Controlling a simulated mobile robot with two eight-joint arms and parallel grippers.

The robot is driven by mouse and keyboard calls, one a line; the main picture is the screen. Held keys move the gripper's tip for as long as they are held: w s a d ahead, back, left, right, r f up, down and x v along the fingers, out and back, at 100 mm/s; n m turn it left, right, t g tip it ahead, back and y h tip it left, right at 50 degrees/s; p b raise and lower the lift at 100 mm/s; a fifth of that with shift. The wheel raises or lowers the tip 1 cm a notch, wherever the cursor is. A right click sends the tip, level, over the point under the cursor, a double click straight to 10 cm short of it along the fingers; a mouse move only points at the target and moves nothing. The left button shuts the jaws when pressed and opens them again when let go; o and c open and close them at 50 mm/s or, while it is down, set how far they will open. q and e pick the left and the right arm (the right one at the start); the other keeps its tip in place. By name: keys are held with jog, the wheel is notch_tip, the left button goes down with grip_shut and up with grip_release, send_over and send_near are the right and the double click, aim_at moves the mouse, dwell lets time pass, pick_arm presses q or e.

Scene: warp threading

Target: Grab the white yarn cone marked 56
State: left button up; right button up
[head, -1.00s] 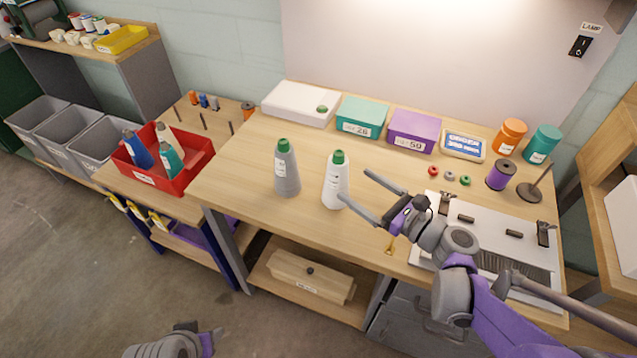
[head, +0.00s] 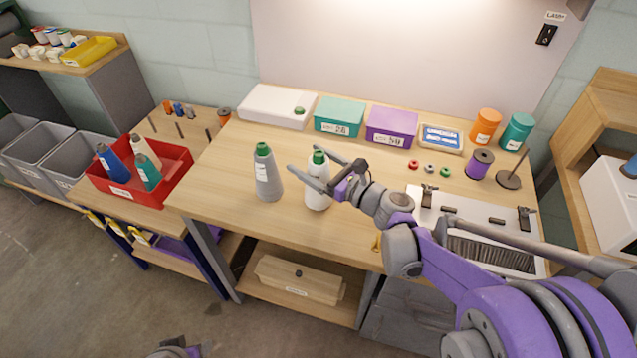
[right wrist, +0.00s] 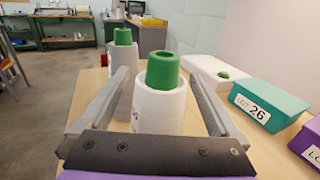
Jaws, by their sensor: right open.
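The white yarn cone (head: 317,198) with a green top stands upright on the wooden table; I cannot read a number on it. My right gripper (head: 302,160) is open at its upper part. In the right wrist view the white cone (right wrist: 160,103) stands between the two open fingers, one on each side, and I see no clear contact. A grey cone (head: 267,182) with a green top stands just left of it, and behind it in the right wrist view (right wrist: 122,60). My left gripper (head: 180,348) shows only partly at the bottom edge; its jaws are unclear.
A white box (head: 276,106), a teal box (head: 339,117) and a purple box (head: 391,127) line the table's back. A red tray (head: 177,184) with several cones is at the left. The table front (head: 225,208) left of the grey cone is clear.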

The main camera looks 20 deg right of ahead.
jog(key=shift+w+a, duration=0.25)
jog(key=shift+w, duration=0.05)
grip_shut()
dwell(0.3)
